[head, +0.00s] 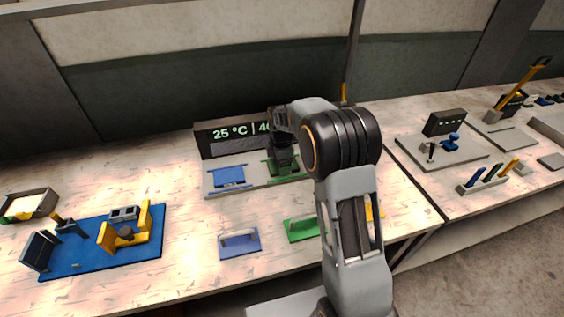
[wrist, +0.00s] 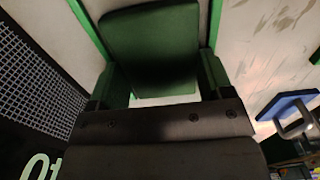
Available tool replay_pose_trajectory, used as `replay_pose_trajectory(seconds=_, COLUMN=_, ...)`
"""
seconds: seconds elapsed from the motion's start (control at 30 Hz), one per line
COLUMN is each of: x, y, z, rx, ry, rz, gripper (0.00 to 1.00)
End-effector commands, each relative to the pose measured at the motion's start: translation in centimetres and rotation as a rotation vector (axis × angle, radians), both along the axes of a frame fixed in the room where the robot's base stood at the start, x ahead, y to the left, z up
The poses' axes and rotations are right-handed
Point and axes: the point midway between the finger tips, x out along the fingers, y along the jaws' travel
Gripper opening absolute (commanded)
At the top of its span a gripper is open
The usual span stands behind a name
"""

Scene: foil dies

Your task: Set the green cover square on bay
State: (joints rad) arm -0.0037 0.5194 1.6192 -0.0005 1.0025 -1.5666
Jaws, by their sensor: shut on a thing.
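My gripper (head: 283,158) is over the green-outlined bay (head: 268,165) on the right of the grey station. In the wrist view its two jaws (wrist: 162,85) are shut on a dark green cover (wrist: 150,45). Green lines of the bay outline (wrist: 216,22) run on both sides of the cover. The far part of the bay is hidden by my gripper and arm.
A display panel (head: 232,135) stands behind the bays. A blue bay (head: 229,176) is to the left. A blue plate (head: 240,243) and a green plate (head: 300,230) lie on the table in front. A blue mat (head: 90,262) with fixtures is at left.

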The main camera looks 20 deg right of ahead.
Motion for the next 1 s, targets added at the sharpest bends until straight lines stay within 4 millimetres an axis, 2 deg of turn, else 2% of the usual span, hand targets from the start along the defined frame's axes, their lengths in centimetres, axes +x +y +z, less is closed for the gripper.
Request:
replay_pose_trajectory(seconds=0.03, x=0.0, y=0.0, z=0.0, rx=0.000, ry=0.000, rz=0.000, gripper=0.46)
replay_pose_trajectory(seconds=0.07, x=0.0, y=0.0, z=0.0, rx=0.000, ry=0.001, rz=0.000, gripper=0.76)
replay_pose_trajectory(seconds=0.23, x=0.0, y=0.0, z=0.1, rx=0.000, ry=0.001, rz=0.000, gripper=0.93)
replay_pose_trajectory(seconds=0.33, x=0.0, y=0.0, z=0.8, rx=0.000, ry=0.000, rz=0.000, gripper=0.93)
replay_pose_trajectory(seconds=0.4, x=0.0, y=0.0, z=1.9, rx=0.000, ry=-0.002, rz=0.000, gripper=0.99)
replay_pose_trajectory(seconds=0.47, x=0.2, y=0.0, z=2.5, rx=0.000, ry=-0.007, rz=0.000, gripper=0.99)
replay_pose_trajectory(seconds=0.8, x=0.1, y=0.0, z=9.2, rx=0.000, ry=-0.004, rz=0.000, gripper=0.99)
replay_pose_trajectory(seconds=1.0, x=0.1, y=0.0, z=11.9, rx=0.000, ry=-0.002, rz=0.000, gripper=0.99)
